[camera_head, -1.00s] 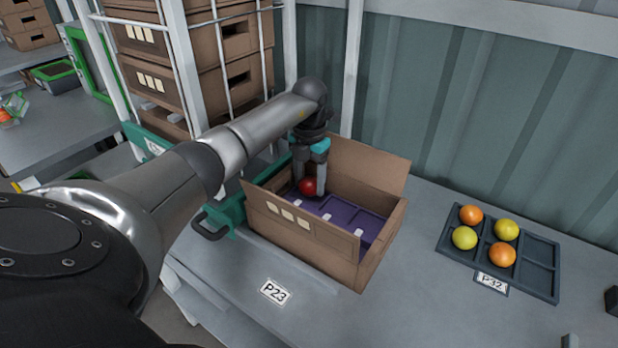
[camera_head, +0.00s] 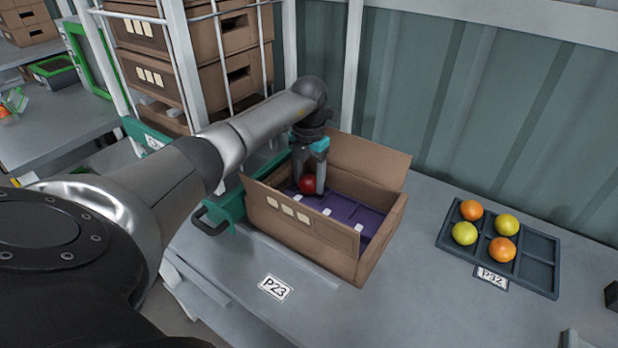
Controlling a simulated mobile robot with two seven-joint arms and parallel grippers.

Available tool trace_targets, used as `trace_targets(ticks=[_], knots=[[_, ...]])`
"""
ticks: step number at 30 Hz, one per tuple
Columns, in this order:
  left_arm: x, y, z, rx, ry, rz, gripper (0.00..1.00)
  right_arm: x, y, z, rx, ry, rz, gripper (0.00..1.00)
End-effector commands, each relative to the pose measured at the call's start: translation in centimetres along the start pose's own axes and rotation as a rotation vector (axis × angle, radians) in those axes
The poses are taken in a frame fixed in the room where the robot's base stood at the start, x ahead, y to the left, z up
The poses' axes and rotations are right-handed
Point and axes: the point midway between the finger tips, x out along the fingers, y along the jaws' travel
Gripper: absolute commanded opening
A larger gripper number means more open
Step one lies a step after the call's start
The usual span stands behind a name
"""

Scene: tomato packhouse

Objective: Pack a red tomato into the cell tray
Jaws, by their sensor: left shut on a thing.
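A red tomato (camera_head: 307,184) is between the fingers of my left gripper (camera_head: 308,181), which is shut on it. The gripper points down into an open cardboard box (camera_head: 309,230). A purple cell tray (camera_head: 345,212) lies in the box, with small white patches on it. The tomato is over the far left part of the tray. The front wall and fingers hide its underside, so I cannot tell whether it touches the tray. My right gripper is not in view.
A dark tray (camera_head: 540,246) with orange and yellow tomatoes stands at the right. Stacked brown crates (camera_head: 190,60) stand behind.

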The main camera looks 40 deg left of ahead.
Motion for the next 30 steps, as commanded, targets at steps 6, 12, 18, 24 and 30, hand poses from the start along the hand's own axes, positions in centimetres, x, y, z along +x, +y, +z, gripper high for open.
trace_targets(ticks=[6,12,18,24,30], knots=[[-0.02,-0.03,0.02,0.001,-0.001,-0.001,0.73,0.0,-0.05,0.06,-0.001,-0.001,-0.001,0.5],[-0.01,-0.03,0.02,0.001,0.0,0.0,0.95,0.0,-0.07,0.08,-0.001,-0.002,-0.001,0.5],[-0.01,0.0,0.01,0.0,0.0,0.0,0.98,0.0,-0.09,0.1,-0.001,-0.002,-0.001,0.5],[0.01,0.0,-0.01,0.0,0.0,0.0,0.78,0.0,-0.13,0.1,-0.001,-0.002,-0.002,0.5],[0.01,-0.02,0.0,0.0,0.0,0.0,0.78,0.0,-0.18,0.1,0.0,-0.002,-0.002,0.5]])
